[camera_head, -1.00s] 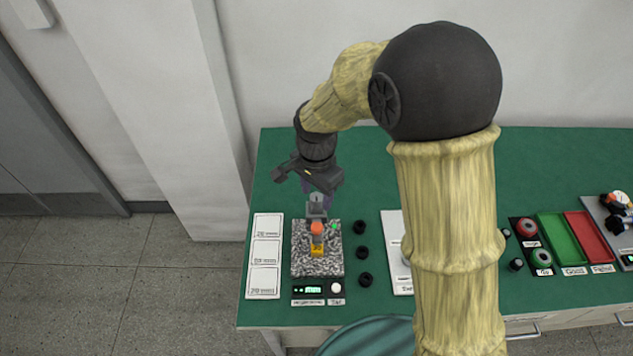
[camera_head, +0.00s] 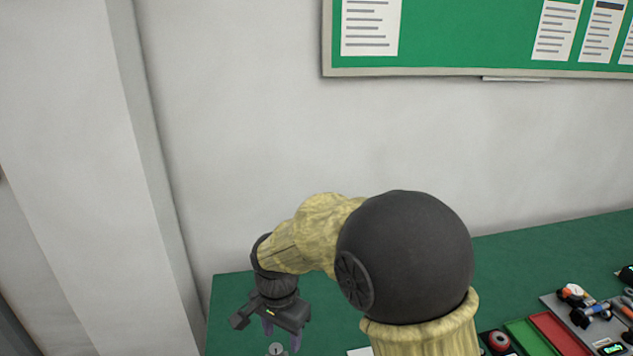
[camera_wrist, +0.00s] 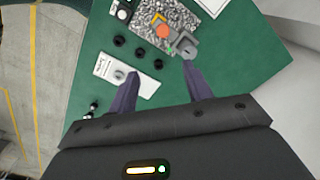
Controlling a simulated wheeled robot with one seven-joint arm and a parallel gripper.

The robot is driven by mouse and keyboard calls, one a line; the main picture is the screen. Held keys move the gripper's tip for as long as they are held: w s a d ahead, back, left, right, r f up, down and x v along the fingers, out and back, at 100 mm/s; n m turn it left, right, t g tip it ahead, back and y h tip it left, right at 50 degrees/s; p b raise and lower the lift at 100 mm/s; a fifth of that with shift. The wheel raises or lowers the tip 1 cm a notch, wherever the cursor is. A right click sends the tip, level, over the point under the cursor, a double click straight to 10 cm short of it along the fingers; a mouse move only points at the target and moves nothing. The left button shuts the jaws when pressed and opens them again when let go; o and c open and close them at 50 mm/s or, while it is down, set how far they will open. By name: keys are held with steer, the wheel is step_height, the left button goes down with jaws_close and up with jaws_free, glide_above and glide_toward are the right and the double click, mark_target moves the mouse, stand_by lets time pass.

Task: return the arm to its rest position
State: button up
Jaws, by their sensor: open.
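My gripper (camera_head: 280,342) shows at the lower left of the head view, pointing down over the green table (camera_head: 237,295). In the wrist view its two purple fingers (camera_wrist: 160,82) are spread apart with nothing between them. A speckled test plate (camera_wrist: 179,14) with an orange knob (camera_wrist: 163,31) and a grey part (camera_wrist: 184,45) lies beyond the fingertips, apart from them as far as I can tell.
Several black rings (camera_wrist: 142,52) and a white card (camera_wrist: 128,74) lie on the table in the wrist view. At the right are a green tray (camera_head: 528,338), a red tray (camera_head: 557,333) and a grey tool board (camera_head: 590,325). The wall behind carries a green notice board (camera_head: 460,35).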

steer(key=s+d+n+t, duration=0.1)
steer(key=s+d+n, duration=0.2)
steer(key=d, duration=0.9)
steer(key=s+d+n+t, duration=0.1)
steer(key=s+d, duration=0.3)
steer(key=d, duration=0.8)
steer(key=shift+s+f+n, duration=0.4)
steer(key=shift+n, duration=0.5)
